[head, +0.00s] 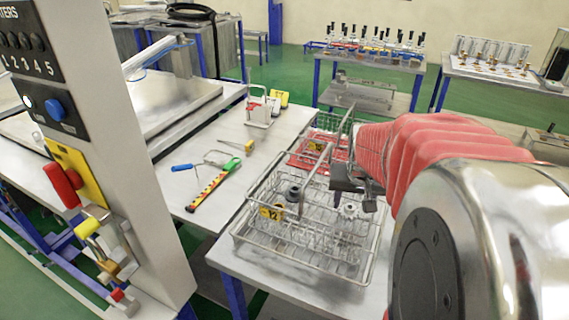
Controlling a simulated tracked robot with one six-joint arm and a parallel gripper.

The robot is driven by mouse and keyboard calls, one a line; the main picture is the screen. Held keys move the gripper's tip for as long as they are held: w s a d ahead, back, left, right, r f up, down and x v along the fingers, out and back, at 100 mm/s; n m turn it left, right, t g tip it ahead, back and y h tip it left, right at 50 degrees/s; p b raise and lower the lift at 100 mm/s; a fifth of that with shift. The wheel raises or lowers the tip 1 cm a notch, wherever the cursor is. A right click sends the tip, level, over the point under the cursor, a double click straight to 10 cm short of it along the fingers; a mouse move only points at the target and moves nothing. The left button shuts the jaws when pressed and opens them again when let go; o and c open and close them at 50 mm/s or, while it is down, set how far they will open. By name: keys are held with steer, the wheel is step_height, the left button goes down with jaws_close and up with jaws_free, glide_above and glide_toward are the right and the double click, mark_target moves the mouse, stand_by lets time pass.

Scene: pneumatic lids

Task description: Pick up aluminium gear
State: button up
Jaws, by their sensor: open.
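A wire basket (246,240) with a yellow tag marked 12 (271,212) stands on the table in the head view. A light silvery round part (349,211), which looks like the aluminium gear, sits in its right half. A dark round part (294,192) sits in its left half. My gripper (355,201) is open at the back right of the basket, close to the silvery part in the picture. The height gap between them is hard to judge. No part is seen between the jaws.
A second wire basket with a red base (306,162) stands behind, partly hidden by my red-sleeved arm. A control panel post with a red handle (62,186) rises at far left.

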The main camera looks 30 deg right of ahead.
mark_target(350, 207)
steer(key=shift+x, duration=1.6)
steer(key=shift+c, duration=0.3)
steer(key=c, duration=0.6)
